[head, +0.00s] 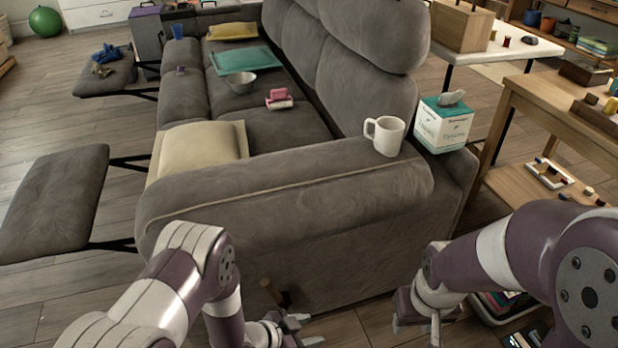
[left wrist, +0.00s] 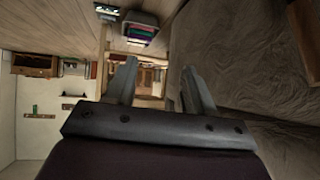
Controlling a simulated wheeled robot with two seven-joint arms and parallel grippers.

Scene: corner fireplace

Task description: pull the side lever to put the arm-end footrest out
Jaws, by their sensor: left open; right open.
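The grey sofa (head: 300,185) stands with its near arm end facing me. A dark brown side lever (head: 272,291) shows low on that end panel, partly hidden by my left arm. The arm-end footrest (head: 55,200) is out, flat, on dark bars at the left of the sofa. My left gripper (head: 302,328) is low in front of the end panel, just right of and below the lever; it is open and empty in the left wrist view (left wrist: 160,82). My right gripper (head: 416,322) is open, further right, low near the panel.
A far footrest (head: 106,74) is also out, with a blue item on it. A white mug (head: 385,135) and a tissue box (head: 443,123) stand on or by the sofa arm. A wooden table (head: 555,110) is at right. Free floor lies at left.

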